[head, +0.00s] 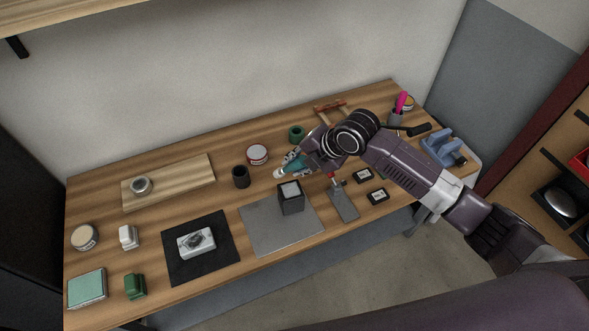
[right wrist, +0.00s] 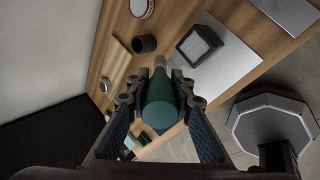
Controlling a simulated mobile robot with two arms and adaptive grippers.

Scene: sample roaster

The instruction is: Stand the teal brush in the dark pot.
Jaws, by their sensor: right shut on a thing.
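My right gripper (head: 295,164) is shut on the teal brush (head: 291,167), whose pale end points left and down in the head view. In the right wrist view the brush (right wrist: 159,103) lies between the two fingers, its wide teal end towards the camera and its pale tip pointing away. The dark pot (head: 241,178) is a small round cup standing upright on the table, left of the brush and apart from it. The pot also shows in the right wrist view (right wrist: 144,44), beyond the fingers. My left gripper is not in view.
A dark square box (head: 291,204) stands on a grey mat (head: 268,238) near the brush. A red-and-white tin (head: 257,154) and a green ring (head: 296,133) lie behind. A wooden board (head: 185,181) is left of the pot. Bare table surrounds the pot.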

